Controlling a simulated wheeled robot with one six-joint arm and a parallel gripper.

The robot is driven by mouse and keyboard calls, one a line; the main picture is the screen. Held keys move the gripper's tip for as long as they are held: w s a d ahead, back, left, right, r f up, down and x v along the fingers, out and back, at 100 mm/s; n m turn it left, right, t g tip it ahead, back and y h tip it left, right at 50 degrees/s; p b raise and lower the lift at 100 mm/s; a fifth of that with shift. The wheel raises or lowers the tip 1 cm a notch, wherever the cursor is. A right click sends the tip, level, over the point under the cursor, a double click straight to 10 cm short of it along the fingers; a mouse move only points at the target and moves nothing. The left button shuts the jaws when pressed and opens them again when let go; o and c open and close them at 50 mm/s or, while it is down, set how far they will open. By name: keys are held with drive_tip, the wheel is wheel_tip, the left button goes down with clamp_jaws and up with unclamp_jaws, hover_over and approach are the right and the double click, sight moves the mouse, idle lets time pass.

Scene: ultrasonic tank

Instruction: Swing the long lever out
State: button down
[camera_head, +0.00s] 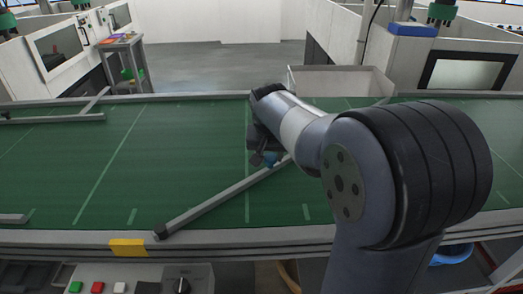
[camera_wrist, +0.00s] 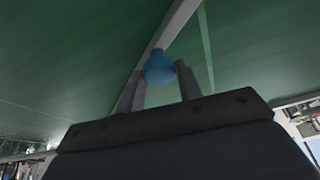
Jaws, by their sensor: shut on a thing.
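The long lever (camera_head: 215,204) is a grey bar lying diagonally over the green belt. Its dark near end (camera_head: 160,232) sits at the front rail, and it runs up and right until my arm hides it. A blue knob (camera_wrist: 159,68) stands on the bar (camera_wrist: 174,30) in the wrist view. My gripper (camera_wrist: 158,78) is shut on this knob, with one finger on each side. In the head view the knob (camera_head: 270,158) shows only partly below my gripper (camera_head: 264,156); my arm covers the area to the right.
The green belt (camera_head: 70,170) is wide and mostly clear to the left. Other grey bars (camera_head: 60,117) lie at its left side. A yellow block (camera_head: 128,247) is on the front rail, above a button panel (camera_head: 130,287). A pale bin (camera_head: 340,82) stands behind the belt.

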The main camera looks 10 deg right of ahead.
drive_tip(key=s+d+m, duration=0.1)
drive_tip(key=s, duration=0.2)
drive_tip(key=s+d+m+b, duration=0.1)
drive_tip(key=s, duration=0.2)
drive_tip(key=s+m+h, duration=0.1)
drive_tip(key=s, duration=0.2)
drive_tip(key=shift+d+b, duration=0.35)
drive_tip(key=shift+d, duration=0.05)
drive_tip(key=s+m, duration=0.1)
drive_tip(key=s, duration=0.2)
drive_tip(key=s+m+g+h, duration=0.1)
drive_tip(key=s, duration=0.2)
drive_tip(key=s+m+b, duration=0.1)
drive_tip(key=s+m, duration=0.1)
drive_tip(key=s, duration=0.2)
drive_tip(key=shift+a, duration=0.1)
drive_tip(key=shift+s+a+m+g, duration=0.1)
drive_tip(key=shift+s+m+g, duration=0.25)
drive_tip(key=shift+s, duration=0.35)
drive_tip(key=c, duration=1)
unclamp_jaws()
drive_tip(key=shift+s, duration=0.15)
drive_tip(key=shift+a, duration=0.1)
drive_tip(key=v, duration=1)
drive_tip(key=shift+a+r+p, duration=0.25)
drive_tip(key=shift+r+p, duration=0.1)
drive_tip(key=shift+p, duration=0.1)
drive_tip(key=shift+f, duration=0.1)
